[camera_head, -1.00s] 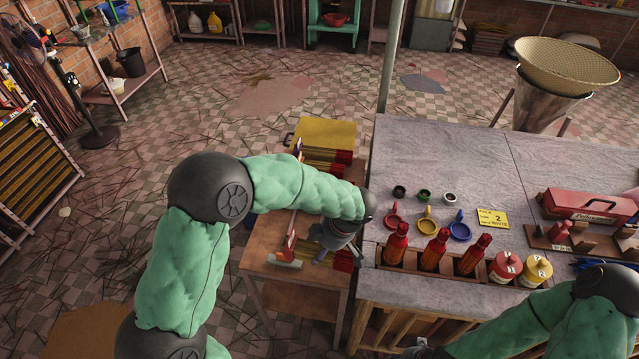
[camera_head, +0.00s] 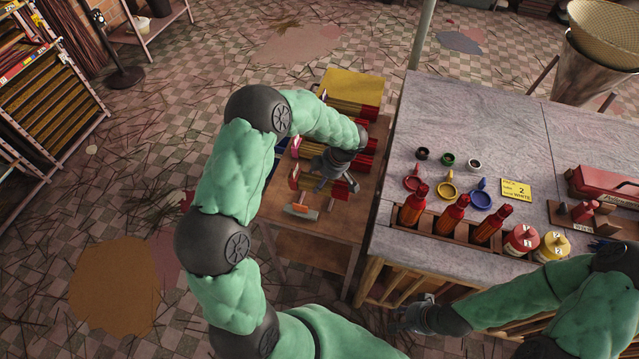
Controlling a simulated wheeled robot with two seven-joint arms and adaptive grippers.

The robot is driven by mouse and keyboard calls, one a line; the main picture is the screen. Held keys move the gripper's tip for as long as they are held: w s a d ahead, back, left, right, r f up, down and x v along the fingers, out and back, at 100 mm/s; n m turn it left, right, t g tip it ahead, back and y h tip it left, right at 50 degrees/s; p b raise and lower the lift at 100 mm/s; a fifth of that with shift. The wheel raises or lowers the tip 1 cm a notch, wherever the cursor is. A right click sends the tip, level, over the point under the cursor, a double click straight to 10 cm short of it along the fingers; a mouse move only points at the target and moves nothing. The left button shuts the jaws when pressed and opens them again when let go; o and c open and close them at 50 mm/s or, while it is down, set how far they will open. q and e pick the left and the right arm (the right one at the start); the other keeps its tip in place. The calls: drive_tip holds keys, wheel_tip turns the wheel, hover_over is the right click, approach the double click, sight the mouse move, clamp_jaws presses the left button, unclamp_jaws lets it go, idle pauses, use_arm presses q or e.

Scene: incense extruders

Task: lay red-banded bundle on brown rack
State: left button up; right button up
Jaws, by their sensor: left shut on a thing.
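My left gripper (camera_head: 330,178) is low over the small wooden side table (camera_head: 300,245), shut on a stick bundle (camera_head: 312,184). The bundle lies across the view, with a reddish band at its left end and a dark red right end. My gripper hides its middle, and I cannot tell whether it still touches the table. Other bundles (camera_head: 352,110) with red ends lie further back on the table. A slatted rack (camera_head: 50,125) with brown and golden shelves stands at the far left; I cannot tell whether it is the brown rack. My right gripper (camera_head: 415,317) hangs by the workbench front, its fingers unclear.
The grey workbench (camera_head: 440,120) stands right of the side table. A yellow board (camera_head: 350,85) is at the table's back.

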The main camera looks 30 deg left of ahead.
use_arm(q)
drive_tip(key=shift+w+a+f, duration=0.2)
drive_tip(key=shift+a+f, duration=0.05)
drive_tip(key=shift+f, duration=0.05)
drive_tip(key=shift+w+a+f, duration=0.1)
drive_tip(key=shift+f, duration=0.8)
drive_tip(key=shift+w+a+f, duration=0.1)
drive_tip(key=shift+f, duration=0.8)
drive_tip(key=shift+f+b, duration=0.15)
drive_tip(key=shift+b, duration=0.25)
drive_tip(key=o, duration=1.3)
drive_tip(key=shift+s, duration=0.1)
drive_tip(key=shift+d+r+p, duration=0.1)
drive_tip(key=shift+r+p, duration=0.2)
drive_tip(key=shift+r, duration=0.05)
drive_tip(key=p+v, duration=0.1)
drive_tip(key=v, duration=1)
drive_tip(key=shift+d+r, duration=0.15)
drive_tip(key=shift+r, duration=0.1)
